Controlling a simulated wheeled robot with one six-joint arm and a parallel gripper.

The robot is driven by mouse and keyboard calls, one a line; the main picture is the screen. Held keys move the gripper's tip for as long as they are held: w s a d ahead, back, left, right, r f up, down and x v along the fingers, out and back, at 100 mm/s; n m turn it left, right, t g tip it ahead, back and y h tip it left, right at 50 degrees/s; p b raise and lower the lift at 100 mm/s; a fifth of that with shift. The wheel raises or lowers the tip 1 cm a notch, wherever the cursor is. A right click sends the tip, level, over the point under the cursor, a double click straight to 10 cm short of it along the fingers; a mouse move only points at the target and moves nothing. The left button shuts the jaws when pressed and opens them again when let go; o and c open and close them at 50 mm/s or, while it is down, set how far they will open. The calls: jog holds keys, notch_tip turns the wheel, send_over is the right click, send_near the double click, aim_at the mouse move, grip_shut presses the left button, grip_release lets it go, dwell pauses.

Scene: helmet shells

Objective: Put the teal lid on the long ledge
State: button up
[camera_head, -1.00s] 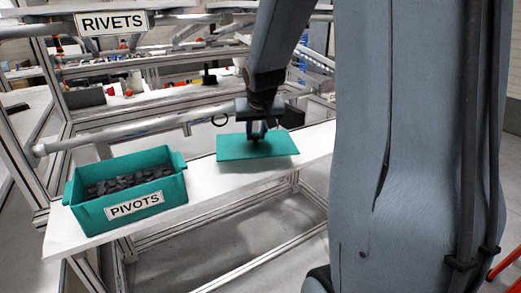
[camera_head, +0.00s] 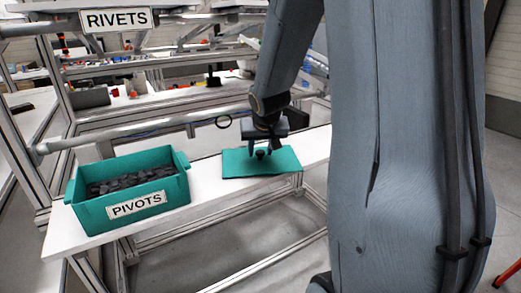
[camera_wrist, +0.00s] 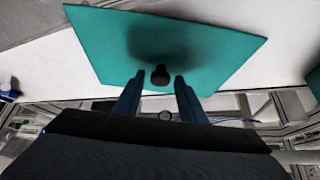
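The teal lid (camera_head: 238,164) is a flat rectangular plate with a dark knob (camera_head: 260,154) in its middle. It lies on the long white ledge (camera_head: 207,182), to the right of the teal bin. My gripper (camera_head: 266,150) is just above the lid, with its fingers apart. In the wrist view the lid (camera_wrist: 200,50) fills the upper middle.
A teal bin labelled PIVOTS (camera_head: 130,205), filled with dark pieces, stands on the left part of the ledge. A rail (camera_head: 150,130) runs behind the ledge. A RIVETS sign (camera_head: 117,20) hangs on the frame at the back left. Bare ledge shows between bin and lid.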

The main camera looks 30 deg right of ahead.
jog(key=shift+o, duration=0.3)
jog(key=shift+r, duration=0.1)
jog(key=shift+r, duration=0.1)
jog(key=v, duration=1.2)
jog(key=s+a+f+n+g+y, duration=0.2)
jog(key=s+a+f+n+g, duration=0.2)
jog(key=s+a+f, duration=1)
notch_tip(320, 180, down, 2)
jog(key=shift+s+a+f+g, duration=0.1)
jog(key=shift+s+a+g, duration=0.25)
jog(key=shift+s+g, duration=0.45)
